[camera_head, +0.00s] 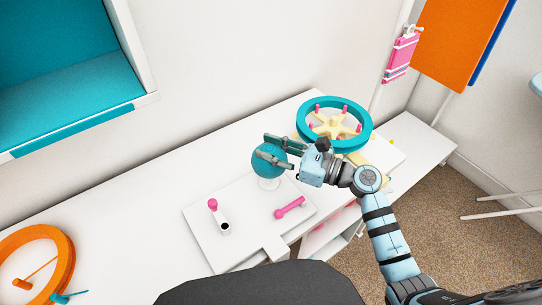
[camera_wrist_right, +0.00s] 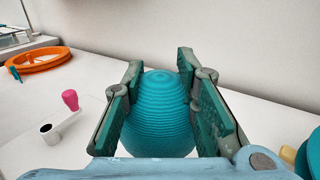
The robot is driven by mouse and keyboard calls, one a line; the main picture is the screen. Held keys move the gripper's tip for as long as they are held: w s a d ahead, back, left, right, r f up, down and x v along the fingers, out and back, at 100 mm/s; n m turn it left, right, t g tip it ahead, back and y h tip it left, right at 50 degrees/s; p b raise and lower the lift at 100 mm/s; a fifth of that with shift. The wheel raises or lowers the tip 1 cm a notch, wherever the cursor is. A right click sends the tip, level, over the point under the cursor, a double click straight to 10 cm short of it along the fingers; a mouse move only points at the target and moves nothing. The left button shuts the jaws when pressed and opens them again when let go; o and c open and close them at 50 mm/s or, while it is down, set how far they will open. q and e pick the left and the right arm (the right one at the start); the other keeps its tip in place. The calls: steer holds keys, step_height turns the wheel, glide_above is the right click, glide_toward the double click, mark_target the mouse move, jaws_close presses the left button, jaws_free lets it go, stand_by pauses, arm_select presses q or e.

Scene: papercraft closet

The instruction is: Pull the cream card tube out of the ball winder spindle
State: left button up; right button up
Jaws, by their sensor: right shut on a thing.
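My right gripper (camera_head: 268,147) is shut on a ribbed teal ball (camera_head: 268,164), with one finger on each side of it. In the right wrist view the ball (camera_wrist_right: 160,115) fills the space between the pads. A pale round piece (camera_head: 268,183) shows just under the ball, above the white board; I cannot tell if the ball touches it. No cream card tube can be made out clearly. A white arm with a dark round hole (camera_head: 225,227) and a pink knob (camera_head: 212,204) is on the board (camera_head: 248,236). My left gripper is not in view.
A teal wheel with a yellow star hub and pink pegs (camera_head: 362,137) stands close behind my right gripper. An orange ring (camera_head: 62,243) is at the far left. The white table (camera_head: 130,205) between is clear.

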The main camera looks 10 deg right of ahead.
step_height(320, 180, up, 16)
steer(key=p, duration=0.9)
steer(key=shift+f, duration=0.15)
